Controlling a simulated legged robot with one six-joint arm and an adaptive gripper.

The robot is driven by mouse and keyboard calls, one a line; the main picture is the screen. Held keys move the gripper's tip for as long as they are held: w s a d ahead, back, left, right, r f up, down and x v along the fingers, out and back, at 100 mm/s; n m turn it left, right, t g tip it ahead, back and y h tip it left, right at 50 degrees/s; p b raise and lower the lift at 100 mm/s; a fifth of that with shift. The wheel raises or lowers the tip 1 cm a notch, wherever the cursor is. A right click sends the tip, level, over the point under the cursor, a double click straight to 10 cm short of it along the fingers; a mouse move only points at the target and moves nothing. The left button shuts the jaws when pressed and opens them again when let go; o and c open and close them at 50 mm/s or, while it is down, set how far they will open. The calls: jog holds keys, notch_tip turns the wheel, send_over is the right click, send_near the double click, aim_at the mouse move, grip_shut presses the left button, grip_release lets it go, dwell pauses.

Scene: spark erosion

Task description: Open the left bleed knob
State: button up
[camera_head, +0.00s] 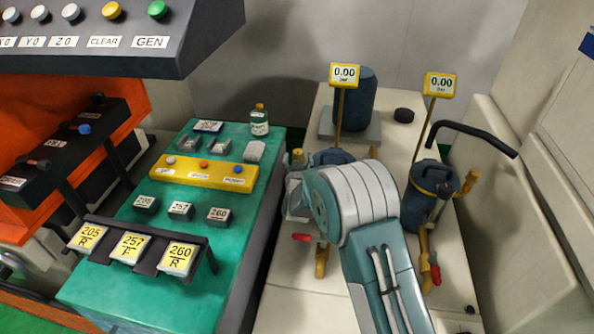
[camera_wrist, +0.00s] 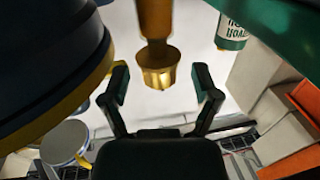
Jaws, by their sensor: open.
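In the wrist view a brass knob (camera_wrist: 158,72) on a brass stem stands between the two black fingers of my gripper (camera_wrist: 160,82). My gripper is open, with a gap on each side of the knob; I see no contact. A dark blue round vessel with a yellow rim (camera_wrist: 45,60) fills the left of the wrist view, beside the knob. In the head view the left dark blue vessel (camera_head: 332,157) shows partly behind my wrist. My arm hides my fingers and I cannot make out the knob there.
A red-handled valve (camera_head: 302,237) sits low by the left vessel. Gauge signs (camera_head: 344,76) stand on thin posts. A green-labelled bottle (camera_head: 259,121) stands on the green console (camera_head: 150,240).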

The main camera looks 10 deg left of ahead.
jog(key=v, duration=1)
jog(key=shift+s, duration=0.2)
